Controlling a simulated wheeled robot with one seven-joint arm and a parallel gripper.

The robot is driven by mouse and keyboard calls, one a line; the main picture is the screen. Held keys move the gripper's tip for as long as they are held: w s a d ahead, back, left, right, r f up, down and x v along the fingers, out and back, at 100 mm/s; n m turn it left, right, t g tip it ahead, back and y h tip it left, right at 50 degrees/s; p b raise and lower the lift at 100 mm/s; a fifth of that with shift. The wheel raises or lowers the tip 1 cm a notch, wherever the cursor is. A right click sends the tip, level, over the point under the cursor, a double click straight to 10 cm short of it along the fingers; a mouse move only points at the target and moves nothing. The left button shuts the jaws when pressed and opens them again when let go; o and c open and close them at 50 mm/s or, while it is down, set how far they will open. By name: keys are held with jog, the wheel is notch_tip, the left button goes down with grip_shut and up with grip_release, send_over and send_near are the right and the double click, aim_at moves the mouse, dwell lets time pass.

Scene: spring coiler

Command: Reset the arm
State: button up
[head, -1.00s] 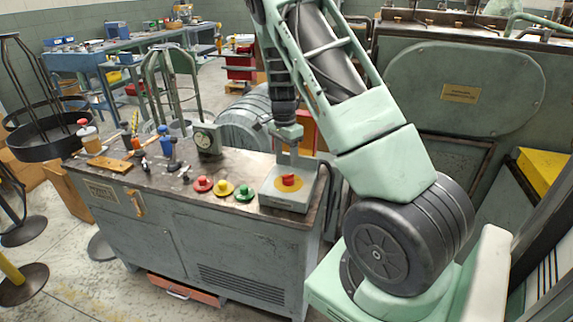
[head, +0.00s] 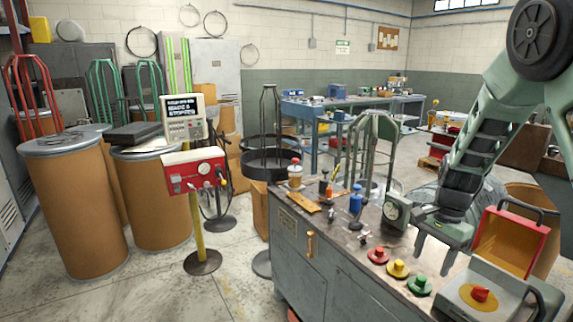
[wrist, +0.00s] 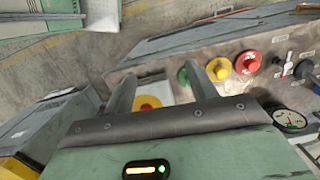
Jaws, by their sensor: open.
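My arm (head: 487,135) reaches in from the upper right of the head view, with its wrist pointing down. My gripper (head: 433,257) is above the console top, behind the green button (head: 419,285) and left of the box with the red button. Its two fingers are apart with nothing between them. In the wrist view my gripper (wrist: 160,72) shows spread fingers. The red button on its yellow disc (wrist: 148,103) shows partly between them, further off. The green button (wrist: 183,77) is beside the right-hand finger.
The console top (head: 340,232) carries a red button (head: 378,255), a yellow button (head: 398,268), a dial gauge (head: 396,213) and small tools. A red open box (head: 508,240) stands close right of my gripper. A control post (head: 196,172) and drums (head: 75,205) stand left, with open floor between.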

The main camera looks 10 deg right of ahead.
jog(key=s+a+r+n, duration=0.3)
jog(key=s+a+n, duration=0.3)
jog(key=a, duration=0.5)
jog(key=s+a+r+n, duration=0.4)
jog(key=s+a+n, duration=0.15)
jog(key=a, duration=0.55)
jog(key=s+a+r+n, duration=0.1)
jog(key=s+a+n, duration=0.2)
jog(key=s+n, duration=0.2)
jog(key=s+a+n, duration=0.3)
jog(key=s+n, duration=0.2)
jog(key=s, duration=0.4)
jog(key=shift+r+h, duration=0.35)
jog(key=shift+h, duration=0.05)
